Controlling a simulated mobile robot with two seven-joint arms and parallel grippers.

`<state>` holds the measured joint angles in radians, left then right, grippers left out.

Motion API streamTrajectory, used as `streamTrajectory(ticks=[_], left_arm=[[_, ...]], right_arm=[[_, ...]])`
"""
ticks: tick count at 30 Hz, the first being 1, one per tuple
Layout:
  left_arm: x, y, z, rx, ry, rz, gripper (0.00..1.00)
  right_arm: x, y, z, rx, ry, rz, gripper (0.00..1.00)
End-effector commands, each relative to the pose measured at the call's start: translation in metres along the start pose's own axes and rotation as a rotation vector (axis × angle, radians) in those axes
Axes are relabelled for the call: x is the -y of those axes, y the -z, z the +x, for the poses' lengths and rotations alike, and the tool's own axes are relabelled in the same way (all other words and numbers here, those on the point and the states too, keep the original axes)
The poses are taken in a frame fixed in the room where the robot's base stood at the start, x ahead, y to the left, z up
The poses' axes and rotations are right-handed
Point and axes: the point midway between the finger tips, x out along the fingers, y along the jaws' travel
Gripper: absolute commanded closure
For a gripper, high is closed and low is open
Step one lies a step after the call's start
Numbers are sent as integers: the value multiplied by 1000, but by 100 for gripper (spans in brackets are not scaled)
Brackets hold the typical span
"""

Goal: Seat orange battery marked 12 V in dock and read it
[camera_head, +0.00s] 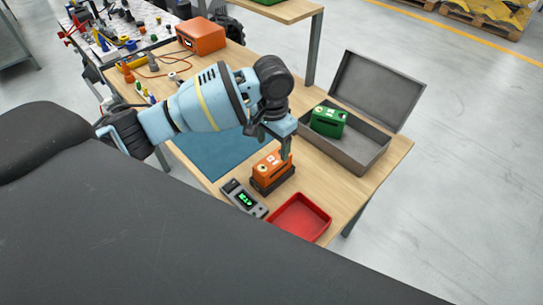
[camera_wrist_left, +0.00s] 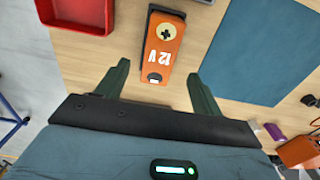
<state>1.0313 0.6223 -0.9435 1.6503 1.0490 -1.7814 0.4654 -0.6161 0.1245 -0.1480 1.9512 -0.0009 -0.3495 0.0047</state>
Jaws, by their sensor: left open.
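The orange battery (camera_head: 267,166) stands upright on a dark base (camera_head: 272,184) that looks like the dock, near the table's front edge. In the left wrist view the battery (camera_wrist_left: 163,55) shows its "12 V" mark and a round cross terminal. How deep it sits in the dock cannot be told. My left gripper (camera_head: 286,152) is directly over and beside the battery. In the wrist view its two fingers (camera_wrist_left: 160,82) are spread wide, apart from the battery. A grey meter (camera_head: 243,197) beside the dock has a lit green display, too small to read. My right gripper is not in view.
A red tray (camera_head: 300,218) lies right of the dock. An open grey case (camera_head: 358,152) holds a green battery (camera_head: 328,121). A blue mat (camera_head: 210,160) lies under my left arm. An orange box (camera_head: 201,36) and tools stand at the far end.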

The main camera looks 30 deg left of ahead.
Motion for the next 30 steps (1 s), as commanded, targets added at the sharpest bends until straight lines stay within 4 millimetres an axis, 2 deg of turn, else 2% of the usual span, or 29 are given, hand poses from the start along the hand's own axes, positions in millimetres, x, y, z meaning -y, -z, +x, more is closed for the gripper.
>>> streamTrajectory(ticks=[3,9,30], left_arm=[[-1,0,-17,0,-1,1,33],[0,0,-29,3,-1,0,33],[0,0,-30,3,-1,1,33]], right_arm=[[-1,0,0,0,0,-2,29],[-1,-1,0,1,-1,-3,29],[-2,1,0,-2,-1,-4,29]])
